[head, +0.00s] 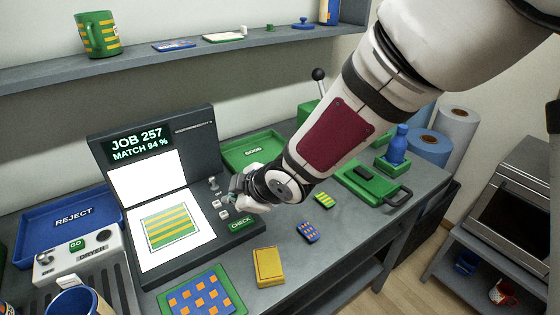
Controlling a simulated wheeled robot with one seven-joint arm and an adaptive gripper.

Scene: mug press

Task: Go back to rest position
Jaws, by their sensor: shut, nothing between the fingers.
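My gripper (243,190) reaches in from the upper right at the end of my white arm. It is shut and empty, at the right edge of the dark console (160,125). Its fingers are close to the small switches (219,204) and above the green CHECK label (241,224). I cannot tell whether it touches a switch. The console display reads "JOB 257, MATCH 94 %". A green and yellow striped sheet (173,225) lies on the lit lower panel.
A green GOOD tray (248,152) lies behind my gripper. A blue REJECT tray (40,225) is at left. A shelf (150,72) runs above.

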